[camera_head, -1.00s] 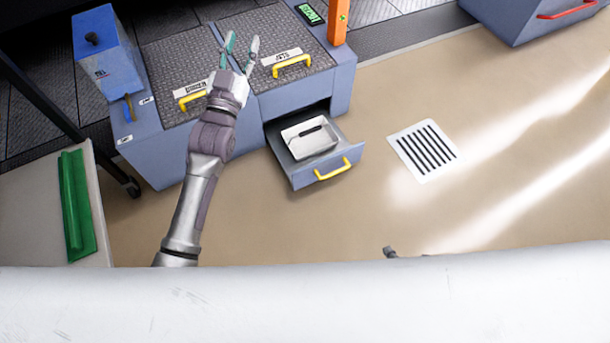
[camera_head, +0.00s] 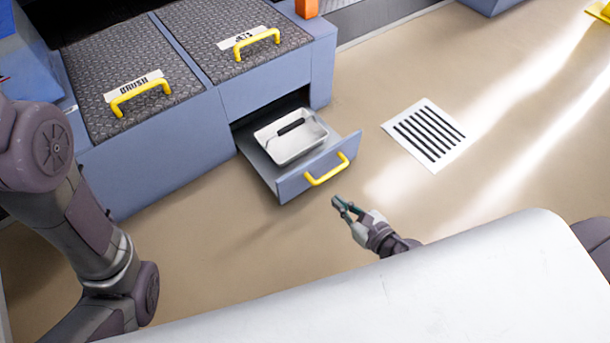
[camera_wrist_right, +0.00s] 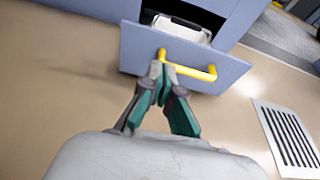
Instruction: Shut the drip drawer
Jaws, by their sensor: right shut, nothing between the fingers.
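The drip drawer (camera_head: 290,187) stands pulled out of the blue cabinet, with a yellow handle (camera_head: 326,169) on its front. A pale metal tray (camera_head: 290,148) with a dark grip sits inside it. My right gripper (camera_head: 340,203) is shut and empty, just in front of the drawer and a little below the handle in the picture. In the right wrist view the drawer front (camera_wrist_right: 140,52) and handle (camera_wrist_right: 188,66) lie ahead of the fingertips (camera_wrist_right: 160,66); whether they touch is unclear. My left arm shows at the left, but its gripper is out of view.
The blue cabinet (camera_head: 170,165) has two textured lids with yellow handles, labelled BRUSH (camera_head: 140,90) and JETS (camera_head: 258,38). A floor grate (camera_head: 425,134) lies to the right of the drawer. The tan floor around the drawer front is clear.

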